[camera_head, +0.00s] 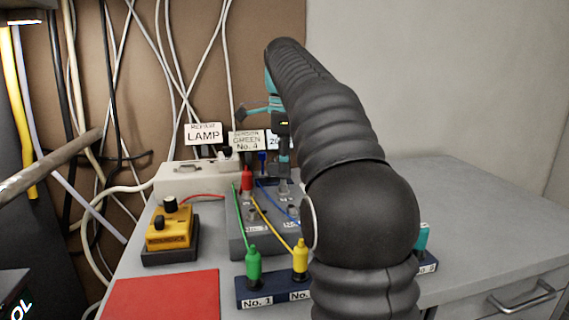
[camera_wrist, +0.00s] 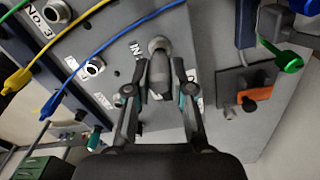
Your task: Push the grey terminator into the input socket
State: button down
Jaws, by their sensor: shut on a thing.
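The grey terminator (camera_wrist: 159,72) is a small grey cylinder between my fingertips in the wrist view. My gripper (camera_wrist: 159,88) is shut on it, with one finger on each side. Its far end meets or overlaps a round metal fitting beside a label starting "IN" on the grey box (camera_wrist: 118,25). I cannot tell how deep it sits, and the input socket is mostly hidden behind it. In the head view my gripper (camera_head: 284,164) is low over the back right of the grey box (camera_head: 240,238), partly hidden by my arm.
Yellow and blue cables (camera_wrist: 110,42) run across the box left of my gripper. A bare socket (camera_wrist: 93,67) is nearby. An orange-levered switch (camera_wrist: 254,97) and a green plug (camera_wrist: 288,62) lie to the right. In the head view a yellow device (camera_head: 170,228) stands left on the bench.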

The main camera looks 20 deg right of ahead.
jog(key=shift+f+b, duration=0.4)
jog(key=shift+f, duration=0.5)
jog(key=c, duration=0.9)
grip_release()
jog(key=shift+c, duration=0.2)
jog(key=shift+r+p, duration=0.75)
jog(key=shift+r, duration=0.65)
jog(key=shift+f+b, duration=0.1)
jog(key=shift+b, duration=0.65)
jog(key=shift+b, duration=0.3)
